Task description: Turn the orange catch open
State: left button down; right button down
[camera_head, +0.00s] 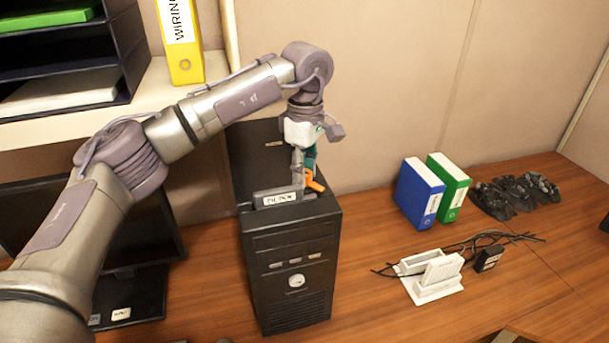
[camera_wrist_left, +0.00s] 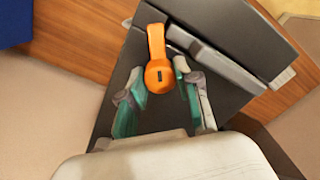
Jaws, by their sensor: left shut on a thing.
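The orange catch (camera_head: 315,182) is on top of the black computer tower (camera_head: 290,250), towards its rear right. In the left wrist view the catch (camera_wrist_left: 156,45) is a long orange lever with a round end and a small dark slot. My left gripper (camera_head: 304,172) reaches down onto the catch from above. In the wrist view its green-padded fingers (camera_wrist_left: 162,90) stand on either side of the round end, shut on it. The fingers hide part of the catch in the head view. My right gripper is not in view.
A dark labelled block (camera_head: 277,197) lies on the tower beside the catch. Blue (camera_head: 418,193) and green (camera_head: 449,186) binders, a white stand (camera_head: 435,276) and cables are to the right. A shelf with a yellow binder (camera_head: 181,50) is upper left. Desk between tower and stand is clear.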

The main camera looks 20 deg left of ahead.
pick_arm(q)
jog(key=n+b, duration=0.1)
jog(key=n, duration=0.4)
jog(key=shift+n+b, duration=0.35)
jog(key=shift+n, duration=0.05)
jog(key=n+b, duration=0.1)
jog(key=n, duration=0.4)
jog(key=shift+r, duration=0.1)
jog(key=shift+n, duration=0.3)
jog(key=c, duration=0.8)
grip_release()
notch_tip(320, 180, up, 12)
jog(key=shift+a, duration=0.15)
jog(key=shift+w, duration=0.15)
